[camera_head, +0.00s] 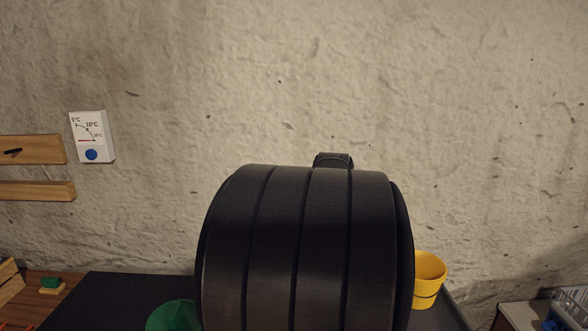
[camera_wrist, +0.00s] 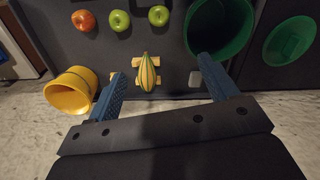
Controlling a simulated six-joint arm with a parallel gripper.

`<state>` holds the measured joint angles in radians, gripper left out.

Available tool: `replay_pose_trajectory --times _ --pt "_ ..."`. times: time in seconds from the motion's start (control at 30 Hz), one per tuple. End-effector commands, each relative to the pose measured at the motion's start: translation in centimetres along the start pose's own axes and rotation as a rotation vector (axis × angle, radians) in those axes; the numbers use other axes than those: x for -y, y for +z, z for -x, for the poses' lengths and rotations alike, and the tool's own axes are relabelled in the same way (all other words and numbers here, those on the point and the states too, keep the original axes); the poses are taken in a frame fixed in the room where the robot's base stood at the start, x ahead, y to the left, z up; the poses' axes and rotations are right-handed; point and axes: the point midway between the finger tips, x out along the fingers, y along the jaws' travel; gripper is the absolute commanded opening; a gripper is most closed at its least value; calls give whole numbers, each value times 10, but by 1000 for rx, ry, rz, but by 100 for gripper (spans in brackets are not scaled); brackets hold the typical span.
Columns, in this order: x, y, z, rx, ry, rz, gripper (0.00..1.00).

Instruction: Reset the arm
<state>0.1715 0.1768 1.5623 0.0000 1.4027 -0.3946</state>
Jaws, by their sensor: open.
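My gripper (camera_wrist: 162,67) shows in the wrist view with its two blue fingers spread wide. Nothing is held in it. A striped yellow-green gourd-like thing (camera_wrist: 148,74) on a small wooden stand appears in the gap between the fingers, beyond the tips. I cannot tell how far below the tips it is. The gripper is hidden in the head view, where a large black rounded shape blocks the middle.
A dark tabletop (camera_wrist: 150,44) holds a red apple (camera_wrist: 84,21), two green apples and a green bucket (camera_wrist: 221,48). A yellow bucket (camera_wrist: 70,92) is beside the left finger. A wall gauge (camera_head: 92,137) and a wooden rack (camera_head: 32,150) are at left.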

Motion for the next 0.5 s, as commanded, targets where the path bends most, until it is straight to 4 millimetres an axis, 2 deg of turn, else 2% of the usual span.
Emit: replay_pose_trajectory --times 0.2,0.5 --pt "1 2 18 -2 1 -141 79" --pt "2 3 27 -1 0 -222 79"
